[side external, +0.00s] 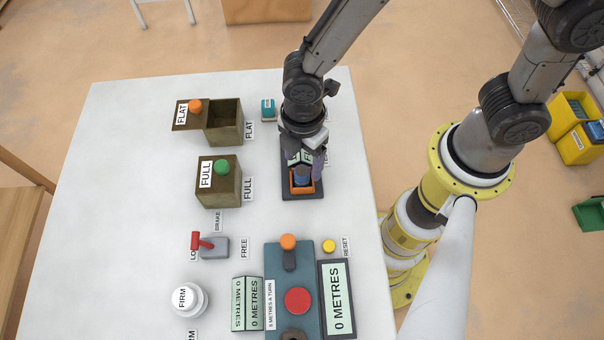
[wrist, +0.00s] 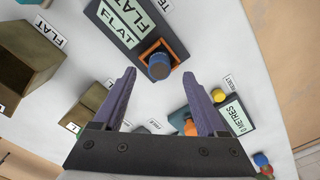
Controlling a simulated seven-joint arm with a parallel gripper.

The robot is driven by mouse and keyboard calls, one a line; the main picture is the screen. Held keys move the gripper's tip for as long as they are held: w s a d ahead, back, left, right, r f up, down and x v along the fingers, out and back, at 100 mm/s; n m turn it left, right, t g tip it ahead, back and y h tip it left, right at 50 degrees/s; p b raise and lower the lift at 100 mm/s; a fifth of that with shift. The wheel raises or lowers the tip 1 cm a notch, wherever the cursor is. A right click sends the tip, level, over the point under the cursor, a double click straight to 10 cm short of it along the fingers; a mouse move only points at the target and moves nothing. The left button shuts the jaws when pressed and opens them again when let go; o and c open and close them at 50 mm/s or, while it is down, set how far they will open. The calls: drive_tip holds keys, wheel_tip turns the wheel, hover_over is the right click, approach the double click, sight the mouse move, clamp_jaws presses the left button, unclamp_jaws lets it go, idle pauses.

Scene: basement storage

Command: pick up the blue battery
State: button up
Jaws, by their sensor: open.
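The blue battery (side external: 302,175) stands in an orange-framed slot at the front end of a dark tester (side external: 288,187). In the wrist view the battery (wrist: 159,66) shows as a blue cylinder with a dark end, beside the tester's display (wrist: 122,22) reading FLAT. My gripper (side external: 305,157) is over the tester, close to the battery and partly hiding the tester. In the wrist view my gripper (wrist: 159,77) is open and empty, its purple fingers apart, with the battery showing between and just beyond the tips. I cannot tell the exact height gap.
A box labelled FLAT (side external: 225,124) with its lid open and a closed box labelled FULL (side external: 219,188) stand to the left. A small teal block (side external: 268,109) is behind. A crank panel (side external: 290,262), a metre display (side external: 337,300) and a red-handled lever (side external: 212,245) are in front.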

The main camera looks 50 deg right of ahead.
sight(302, 171)
drive_tip(key=shift+a+f, duration=0.1)
drive_tip(key=shift+f, duration=1.9)
clamp_jaws()
